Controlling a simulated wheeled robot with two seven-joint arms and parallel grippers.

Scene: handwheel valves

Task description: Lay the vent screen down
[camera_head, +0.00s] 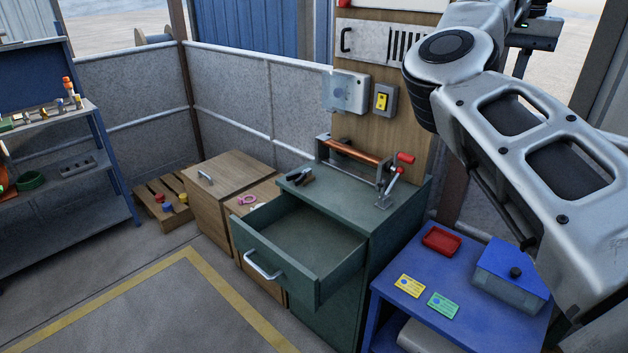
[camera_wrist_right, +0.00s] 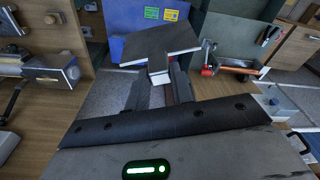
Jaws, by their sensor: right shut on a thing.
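In the wrist view my right gripper (camera_wrist_right: 158,80) is shut on the pale grip under a dark, flat, square plate (camera_wrist_right: 155,44) with a white edge. I take this plate to be the vent screen; its face shows no clear slots. It is held up in the air, tilted in the picture, in front of the blue bench. In the head view my right arm hides the gripper's fingers and the plate. A pale panel with dark slots (camera_head: 400,47) and a C-shaped handle is on the wooden board. My left gripper is in neither view.
The blue bench (camera_head: 398,318) carries a red tray (camera_head: 442,240), a yellow card (camera_head: 411,286), a green card (camera_head: 443,305) and a blue box (camera_head: 511,273). The green cabinet (camera_head: 400,225) has its drawer (camera_head: 300,250) pulled open and empty. A red-handled clamp (camera_head: 397,180) stands on top.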

